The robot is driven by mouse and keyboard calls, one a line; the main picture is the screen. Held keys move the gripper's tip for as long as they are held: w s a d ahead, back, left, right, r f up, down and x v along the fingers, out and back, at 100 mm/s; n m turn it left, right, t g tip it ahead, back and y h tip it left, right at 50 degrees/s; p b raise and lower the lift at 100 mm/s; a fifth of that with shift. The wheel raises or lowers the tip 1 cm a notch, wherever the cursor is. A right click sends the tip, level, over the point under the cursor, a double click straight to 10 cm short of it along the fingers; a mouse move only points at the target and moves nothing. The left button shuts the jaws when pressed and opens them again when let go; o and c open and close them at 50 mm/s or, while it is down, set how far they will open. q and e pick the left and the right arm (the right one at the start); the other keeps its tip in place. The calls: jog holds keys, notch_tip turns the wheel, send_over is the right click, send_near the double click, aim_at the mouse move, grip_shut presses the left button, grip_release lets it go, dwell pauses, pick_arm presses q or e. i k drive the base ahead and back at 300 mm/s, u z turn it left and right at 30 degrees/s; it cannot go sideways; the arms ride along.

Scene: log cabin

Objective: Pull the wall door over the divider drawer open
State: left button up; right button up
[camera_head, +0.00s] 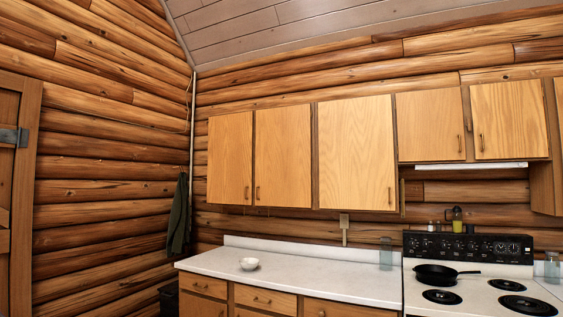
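A row of wooden wall doors hangs above the counter. From the left are a narrow door (229,158), a second door (283,155) and a wider door (357,153). Two shorter doors, the left one (430,125) and the right one (508,119), hang over the stove. All look shut, with small dark handles near their lower edges. Below the counter are a left drawer (204,284), a middle drawer (265,299) and a right drawer (345,309), cut off by the picture's bottom edge. I cannot tell which one is the divider drawer. Neither gripper is in view.
A white counter (300,276) holds a small white bowl (249,263) and a glass jar (386,255). The stove (480,285) at right carries a black pan (440,273). A dark garment (178,215) hangs on the left log wall. The counter's middle is clear.

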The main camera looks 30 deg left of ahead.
aim_at(283, 144)
jog(key=u, duration=0.35)
jog(key=i, duration=0.5)
jog(key=u, duration=1.15)
jog(key=i, duration=1.05)
jog(key=u, duration=0.8)
jog(key=i, duration=1.7)
jog(key=z, duration=0.5)
jog(key=i, duration=1.05)
jog(key=z, duration=0.55)
